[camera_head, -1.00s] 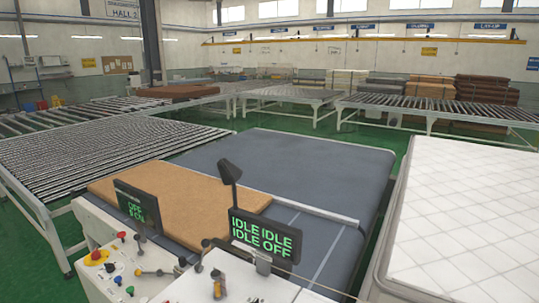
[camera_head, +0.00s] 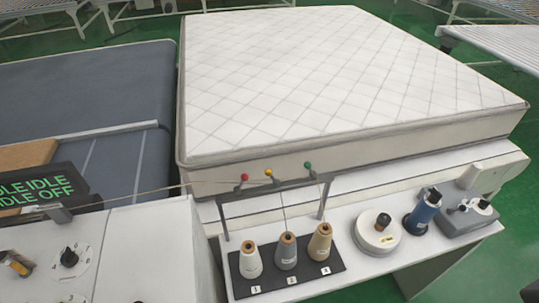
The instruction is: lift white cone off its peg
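The white cone (camera_head: 250,261) stands upright at the left end of a black base board (camera_head: 334,267), over the label 1. Its peg is hidden inside it. A grey cone (camera_head: 287,252) stands next to it over label 2, and a beige cone (camera_head: 320,243) over label 3. Thin threads run down to the grey and beige cones from a grey guide frame (camera_head: 228,195) above; I cannot make out one at the white cone. Neither of my grippers can be made out in the head view.
The guide frame, with red, yellow and green knobs (camera_head: 268,174), rises behind the cones. A white round device (camera_head: 377,236), a blue spool (camera_head: 421,217) and a grey machine (camera_head: 467,214) stand to the right. A white quilted mattress (camera_head: 335,80) lies behind. A display (camera_head: 38,192) stands left.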

